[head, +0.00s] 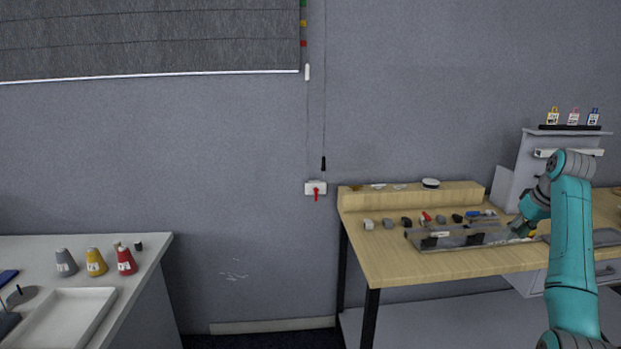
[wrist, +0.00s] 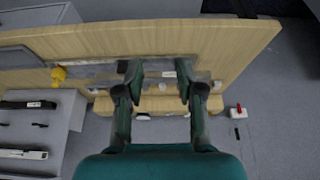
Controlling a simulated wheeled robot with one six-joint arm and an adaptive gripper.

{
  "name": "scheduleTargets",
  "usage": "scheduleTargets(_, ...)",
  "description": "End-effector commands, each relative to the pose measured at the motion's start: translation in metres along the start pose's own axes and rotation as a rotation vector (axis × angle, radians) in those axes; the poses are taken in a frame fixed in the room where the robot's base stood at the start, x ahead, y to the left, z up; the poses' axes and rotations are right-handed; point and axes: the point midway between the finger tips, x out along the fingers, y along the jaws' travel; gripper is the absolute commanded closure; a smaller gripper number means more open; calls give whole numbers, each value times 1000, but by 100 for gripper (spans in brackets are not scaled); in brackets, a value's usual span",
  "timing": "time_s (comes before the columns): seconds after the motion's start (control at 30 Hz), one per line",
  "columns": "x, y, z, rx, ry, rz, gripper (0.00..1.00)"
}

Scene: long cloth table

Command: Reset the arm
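My teal arm reaches over the wooden workbench (head: 390,265) at the right of the head view. My gripper (head: 518,228) is low over the bench there, near the right end of a grey tray (head: 425,243); its fingers are small and partly hidden in that view. In the wrist view my gripper (wrist: 158,68) has its two dark fingers wide apart, with nothing held between them. The bench top (wrist: 215,40) and small items lie beyond the fingers.
Several small blocks line the bench beside a raised wooden ledge (head: 400,197). A grey panel stand (head: 530,165) with padlocks (head: 573,116) rises behind my arm. A yellow object (wrist: 58,74) shows in the wrist view. A white table (head: 140,255) with colored cones stands left; a floor gap separates the tables.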

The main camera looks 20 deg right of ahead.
Motion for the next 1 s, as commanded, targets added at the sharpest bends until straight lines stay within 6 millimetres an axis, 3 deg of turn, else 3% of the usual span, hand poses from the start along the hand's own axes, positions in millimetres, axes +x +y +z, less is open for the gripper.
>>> scheduleTargets(0.37,44,-19,7,1,23,6,62)
scheduleTargets(0.57,84,-37,15,3,46,12,62)
scheduleTargets(0.77,139,-69,32,3,81,21,62)
scheduleTargets(1.0,225,-131,75,3,151,37,62)
